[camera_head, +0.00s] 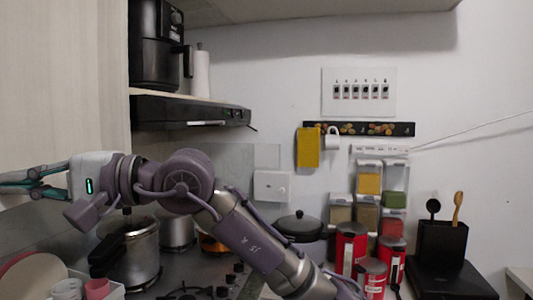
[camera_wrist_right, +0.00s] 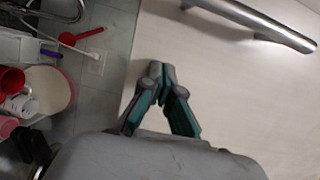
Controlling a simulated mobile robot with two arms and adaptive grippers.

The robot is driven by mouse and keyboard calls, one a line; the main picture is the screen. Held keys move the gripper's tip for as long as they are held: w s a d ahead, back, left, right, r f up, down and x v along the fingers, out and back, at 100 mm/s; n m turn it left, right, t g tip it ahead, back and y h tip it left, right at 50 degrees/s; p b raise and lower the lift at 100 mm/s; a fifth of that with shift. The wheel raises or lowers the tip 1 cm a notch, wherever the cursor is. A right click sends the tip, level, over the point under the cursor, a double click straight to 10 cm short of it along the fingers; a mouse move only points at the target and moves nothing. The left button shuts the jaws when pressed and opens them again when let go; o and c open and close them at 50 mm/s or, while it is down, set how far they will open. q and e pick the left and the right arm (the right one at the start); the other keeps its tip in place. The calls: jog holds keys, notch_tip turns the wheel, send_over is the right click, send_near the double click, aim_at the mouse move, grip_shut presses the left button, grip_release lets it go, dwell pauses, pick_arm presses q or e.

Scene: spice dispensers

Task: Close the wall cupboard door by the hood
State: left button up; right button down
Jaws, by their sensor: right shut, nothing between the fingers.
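The pale cupboard door (camera_head: 62,75) fills the upper left of the head view, beside the black hood (camera_head: 190,112). I cannot tell its exact opening angle. My right gripper (camera_head: 8,183) reaches across to the left edge, by the lower part of the door. In the right wrist view, the right gripper (camera_wrist_right: 158,70) is shut and empty, with its fingertips over the pale door panel (camera_wrist_right: 225,75). Whether they touch it is unclear. A metal bar handle (camera_wrist_right: 262,22) shows on the panel at upper right, apart from the fingers. My left gripper is not in view.
A black appliance (camera_head: 156,45) and a paper roll (camera_head: 201,74) stand above the hood. Below my right arm are a steel pot (camera_head: 135,255) and a rack with dishes. Spice dispensers (camera_head: 368,182), red canisters (camera_head: 350,250) and a utensil holder (camera_head: 442,245) stand right.

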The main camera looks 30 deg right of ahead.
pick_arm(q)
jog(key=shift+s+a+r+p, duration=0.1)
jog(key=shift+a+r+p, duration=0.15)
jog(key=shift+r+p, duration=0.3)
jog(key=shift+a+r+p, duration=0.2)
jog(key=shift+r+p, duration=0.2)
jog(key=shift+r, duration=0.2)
pick_arm(e)
jog(key=w+x, duration=0.1)
jog(key=x, duration=0.7)
jog(key=shift+w+r, duration=0.15)
jog(key=shift+w, duration=0.35)
jog(key=shift+r, duration=0.15)
